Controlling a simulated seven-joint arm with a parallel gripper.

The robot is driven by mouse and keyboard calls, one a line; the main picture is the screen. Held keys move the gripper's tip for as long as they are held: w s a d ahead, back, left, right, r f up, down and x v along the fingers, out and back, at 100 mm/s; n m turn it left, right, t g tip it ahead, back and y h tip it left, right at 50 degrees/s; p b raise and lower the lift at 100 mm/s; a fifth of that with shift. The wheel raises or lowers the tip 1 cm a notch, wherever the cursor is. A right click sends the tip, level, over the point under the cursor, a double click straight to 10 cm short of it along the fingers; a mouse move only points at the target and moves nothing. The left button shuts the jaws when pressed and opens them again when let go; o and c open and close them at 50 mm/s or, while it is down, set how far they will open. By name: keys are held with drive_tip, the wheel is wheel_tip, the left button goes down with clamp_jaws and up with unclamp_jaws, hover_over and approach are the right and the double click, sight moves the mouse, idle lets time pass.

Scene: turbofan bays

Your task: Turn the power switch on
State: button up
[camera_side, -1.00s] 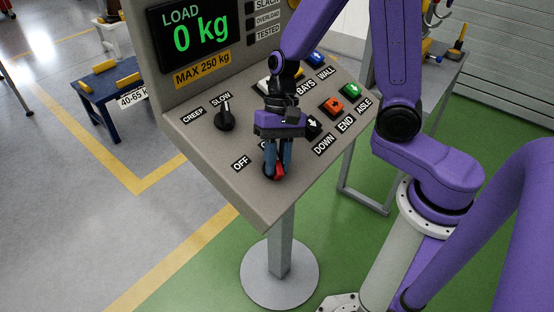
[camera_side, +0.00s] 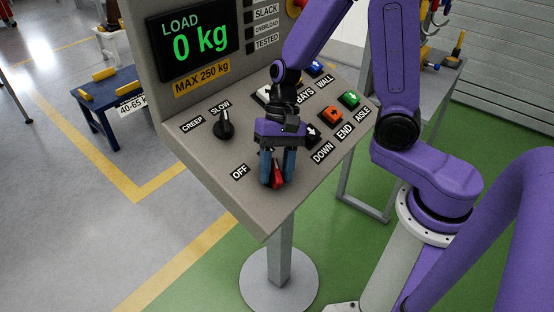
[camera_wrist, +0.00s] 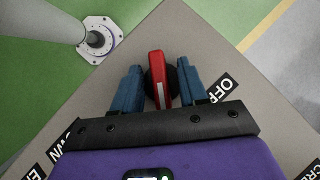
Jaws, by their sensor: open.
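The power switch is a rotary knob with a red handle (camera_side: 278,176) on a dark round base, low on the sloped grey panel beside the OFF label (camera_side: 239,172). In the wrist view the red handle (camera_wrist: 157,76) runs nearly up and down the picture, and OFF (camera_wrist: 221,88) lies to its right. My gripper (camera_side: 277,182) is open, with one blue finger on each side of the handle. In the wrist view gaps show between the handle and both fingers (camera_wrist: 159,84). My gripper hides the panel just above the knob, so no ON label is readable.
A black selector knob (camera_side: 224,130) marked CREEP and SLOW is up-left. Orange (camera_side: 333,115) and green (camera_side: 350,98) buttons sit to the right, near DOWN, END and AISLE. A LOAD display (camera_side: 193,45) rises behind. The panel's front corner is clear.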

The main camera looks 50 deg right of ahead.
drive_tip(key=v, duration=1.7)
drive_tip(key=shift+d+r, duration=0.15)
drive_tip(key=s+f+n+t+h, duration=0.1)
drive_tip(key=s+f+n, duration=0.3)
drive_tip(key=s+n, duration=0.5)
drive_tip(key=s+f+n+t+h, duration=0.1)
drive_tip(key=s+f+n+h, duration=0.2)
drive_tip(key=s+n, duration=0.6)
drive_tip(key=shift+d+f+n+t, duration=0.3)
drive_tip(key=shift+d+f+n, duration=0.1)
drive_tip(key=shift+f, duration=0.35)
